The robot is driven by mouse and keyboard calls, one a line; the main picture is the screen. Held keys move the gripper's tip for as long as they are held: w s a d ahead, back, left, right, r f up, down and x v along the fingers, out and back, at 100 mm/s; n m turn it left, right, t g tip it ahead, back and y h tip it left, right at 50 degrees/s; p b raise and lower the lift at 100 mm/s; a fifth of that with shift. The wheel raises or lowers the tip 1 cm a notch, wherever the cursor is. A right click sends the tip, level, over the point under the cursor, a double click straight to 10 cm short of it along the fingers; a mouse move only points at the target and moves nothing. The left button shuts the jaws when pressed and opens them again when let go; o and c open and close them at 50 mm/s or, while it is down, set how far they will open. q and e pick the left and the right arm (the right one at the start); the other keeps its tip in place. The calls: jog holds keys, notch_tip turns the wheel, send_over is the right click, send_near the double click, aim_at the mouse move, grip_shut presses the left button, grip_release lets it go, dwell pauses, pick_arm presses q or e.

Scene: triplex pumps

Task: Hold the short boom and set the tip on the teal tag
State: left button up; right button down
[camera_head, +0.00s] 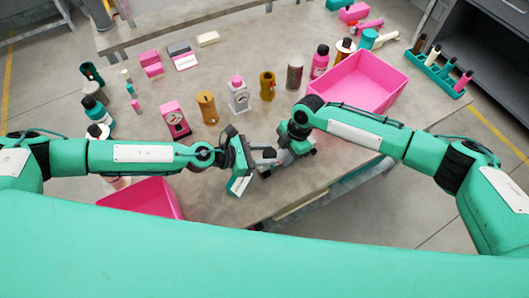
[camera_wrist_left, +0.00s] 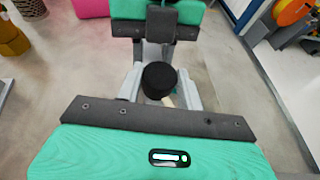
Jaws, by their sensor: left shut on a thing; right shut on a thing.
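My left gripper (camera_head: 267,155) and my right gripper (camera_head: 277,153) meet nose to nose near the table's front edge. In the left wrist view, a black round-topped thing (camera_wrist_left: 160,80) sits between the pale fingers of my left gripper (camera_wrist_left: 162,90). It also shows as a small dark spot in the head view (camera_head: 268,153). Both grippers are shut on it, as far as I can see; its lower part is mostly hidden by the fingers. The right gripper's teal body is at the top of the left wrist view. I cannot make out a short boom or a teal tag.
A pink bin (camera_head: 357,82) stands at the table's right, another pink bin (camera_head: 146,197) at front left. A gauge on a white stand (camera_head: 238,97), a yellow-brown part (camera_head: 207,107) and a pink gauge block (camera_head: 174,119) stand behind the grippers. A teal rack (camera_head: 436,74) holds bottles at far right.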

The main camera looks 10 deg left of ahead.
pick_arm(q)
jog(key=shift+d+r, duration=0.15)
jog(key=shift+d, duration=0.05)
jog(key=n+t+y, duration=0.1)
jog(key=n, duration=0.1)
jog(key=n+t+y, duration=0.1)
jog(key=t, duration=0.1)
jog(key=n+t+y, duration=0.2)
jog(key=shift+s+d+n, duration=0.15)
jog(key=shift+s+n, duration=0.15)
jog(key=shift+s, duration=0.1)
jog(key=n+t+y, duration=0.1)
jog(key=n+y, duration=0.1)
jog(key=y, duration=0.1)
jog(key=n+t+y, duration=0.1)
jog(key=n+y, duration=0.2)
jog(key=shift+d+n+t, duration=0.2)
jog(key=shift+n+t, duration=0.1)
jog(key=shift+t, duration=0.1)
jog(key=shift+y, duration=0.4)
jog(key=o, duration=1)
jog(key=shift+s, duration=0.15)
jog(key=v, duration=1.1)
jog(key=shift+s, duration=0.4)
